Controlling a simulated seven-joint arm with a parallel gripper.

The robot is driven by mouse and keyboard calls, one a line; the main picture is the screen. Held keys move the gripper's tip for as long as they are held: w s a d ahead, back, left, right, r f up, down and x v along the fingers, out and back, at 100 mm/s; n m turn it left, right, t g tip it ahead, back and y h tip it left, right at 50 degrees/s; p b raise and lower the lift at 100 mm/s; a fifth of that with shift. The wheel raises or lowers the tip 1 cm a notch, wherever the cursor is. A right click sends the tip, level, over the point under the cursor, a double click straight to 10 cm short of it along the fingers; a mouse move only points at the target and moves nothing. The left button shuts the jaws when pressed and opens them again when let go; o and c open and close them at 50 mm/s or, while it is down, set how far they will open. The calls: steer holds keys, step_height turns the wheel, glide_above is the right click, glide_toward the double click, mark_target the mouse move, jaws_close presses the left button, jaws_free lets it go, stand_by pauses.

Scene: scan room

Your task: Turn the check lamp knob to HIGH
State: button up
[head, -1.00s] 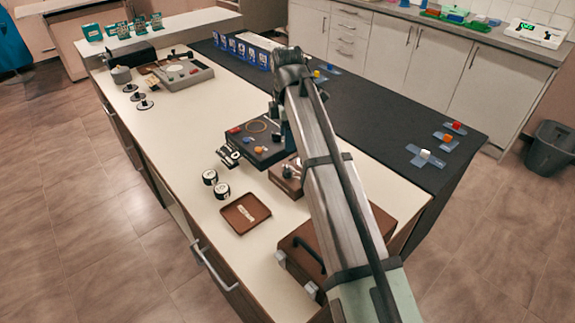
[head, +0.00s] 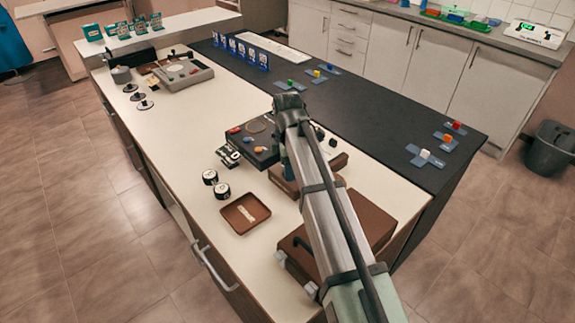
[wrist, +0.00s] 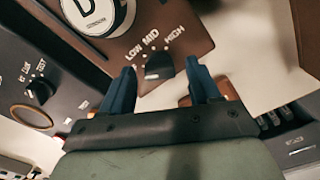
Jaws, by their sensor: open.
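The check lamp knob (wrist: 158,66) is small and dark and sits on a brown panel (wrist: 190,35) marked LOW, MID and HIGH in the wrist view. I cannot clearly tell which mark it points to. My gripper (wrist: 160,76) is open, with one blue finger at the left and one at the right of the knob in the picture. No contact shows, and the height above the panel is unclear. A round white cap (wrist: 97,12) with a D is at the panel's upper left. In the head view my arm mostly hides the gripper and the knob.
A dark box (head: 262,140) with coloured knobs stands close by; its dial also shows at the left of the wrist view. A brown tray (head: 245,212), two black-and-white round pieces (head: 216,184) and a brown case (head: 350,225) are nearby.

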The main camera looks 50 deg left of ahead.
steer(key=c, duration=1)
steer(key=shift+c, duration=0.2)
steer(key=shift+m, duration=0.3)
steer(key=m, duration=1.1)
steer(key=shift+m, duration=0.4)
steer(key=m, duration=1.1)
steer(key=shift+m, duration=0.4)
